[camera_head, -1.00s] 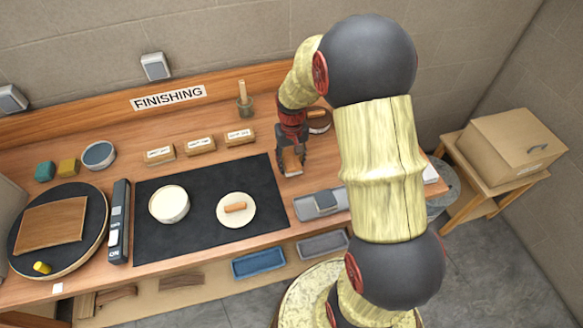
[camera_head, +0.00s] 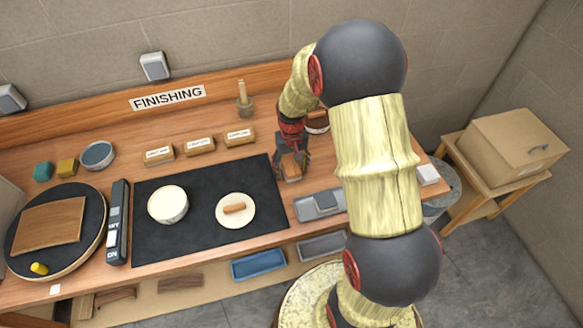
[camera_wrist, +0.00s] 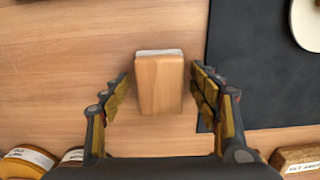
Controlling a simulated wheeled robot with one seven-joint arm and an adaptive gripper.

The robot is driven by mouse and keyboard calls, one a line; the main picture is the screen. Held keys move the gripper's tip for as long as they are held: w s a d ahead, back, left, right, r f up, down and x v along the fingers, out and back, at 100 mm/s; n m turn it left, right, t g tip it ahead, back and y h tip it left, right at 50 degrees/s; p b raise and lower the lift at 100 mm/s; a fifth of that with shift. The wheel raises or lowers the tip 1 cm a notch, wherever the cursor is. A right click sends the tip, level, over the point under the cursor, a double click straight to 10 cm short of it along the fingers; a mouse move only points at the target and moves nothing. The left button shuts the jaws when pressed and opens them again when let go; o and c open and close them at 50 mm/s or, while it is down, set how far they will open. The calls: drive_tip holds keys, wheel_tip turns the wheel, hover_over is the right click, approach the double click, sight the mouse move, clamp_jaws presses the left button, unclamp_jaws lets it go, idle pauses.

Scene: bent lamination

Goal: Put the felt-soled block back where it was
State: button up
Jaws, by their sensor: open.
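A wooden block with a pale layer along one end, which looks like the felt-soled block (camera_wrist: 159,84), stands on the bare wooden bench beside the dark mat. It also shows in the head view (camera_head: 291,168), partly hidden by my gripper. My gripper (camera_wrist: 160,88) is open, with a finger on each side of the block and a visible gap on both sides. In the head view, my gripper (camera_head: 292,161) is low over the bench, just right of the mat's edge.
Several labelled blocks, one of them at the right (camera_head: 239,137), line the back. The dark mat (camera_head: 190,240) holds a white bowl (camera_head: 168,204) and a pale disc (camera_head: 236,210) with a small brown piece. A grey tray (camera_head: 307,207) lies in front of my gripper.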

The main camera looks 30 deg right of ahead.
drive_tip(key=shift+r, duration=0.15)
wheel_tip(320, 180, up, 12)
drive_tip(key=p, duration=0.2)
wheel_tip(320, 180, up, 14)
drive_tip(key=n+t, duration=0.2)
drive_tip(key=t, duration=0.1)
hover_over(291, 167)
drive_tip(key=s+a, duration=0.7)
drive_tip(key=a, duration=0.1)
drive_tip(key=s+a+r+t, duration=0.1)
drive_tip(key=s+a+r, duration=0.1)
drive_tip(key=s, duration=0.4)
drive_tip(key=s+a+r+n+t, duration=0.1)
drive_tip(key=s+a+r, duration=0.2)
drive_tip(key=s, duration=0.4)
drive_tip(key=shift+a+r+t, duration=0.15)
drive_tip(key=shift+a+t, duration=0.15)
drive_tip(key=shift+a, duration=0.2)
wheel_tip(291, 167, down, 3)
drive_tip(key=b, duration=0.3)
drive_tip(key=shift+w+f, duration=0.1)
drive_tip(key=shift+f, duration=0.1)
